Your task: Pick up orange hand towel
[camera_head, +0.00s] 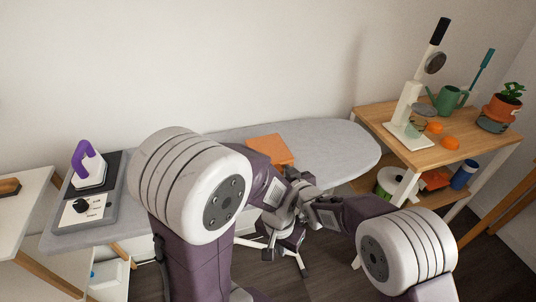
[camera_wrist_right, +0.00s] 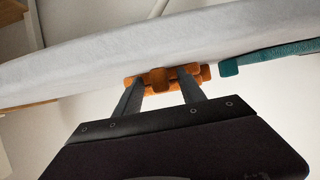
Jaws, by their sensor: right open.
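The orange hand towel (camera_head: 271,149) lies folded on the grey ironing board (camera_head: 335,148), near its front edge. In the right wrist view the orange towel (camera_wrist_right: 160,79) shows edge-on at the board's edge. My right gripper (camera_head: 296,178) is close to the towel's near side in the head view. In the right wrist view its two fingers (camera_wrist_right: 161,92) are apart, with the towel between or just beyond their tips; contact is unclear. My left gripper (camera_head: 285,258) hangs lower, in front of the board. Its fingers look apart and hold nothing visible.
A purple-handled iron (camera_head: 88,168) stands at the board's left end. A wooden shelf (camera_head: 455,152) on the right carries a green watering can (camera_head: 449,101), a potted plant (camera_head: 504,103) and orange items. A teal object (camera_wrist_right: 268,57) shows beside the towel in the right wrist view.

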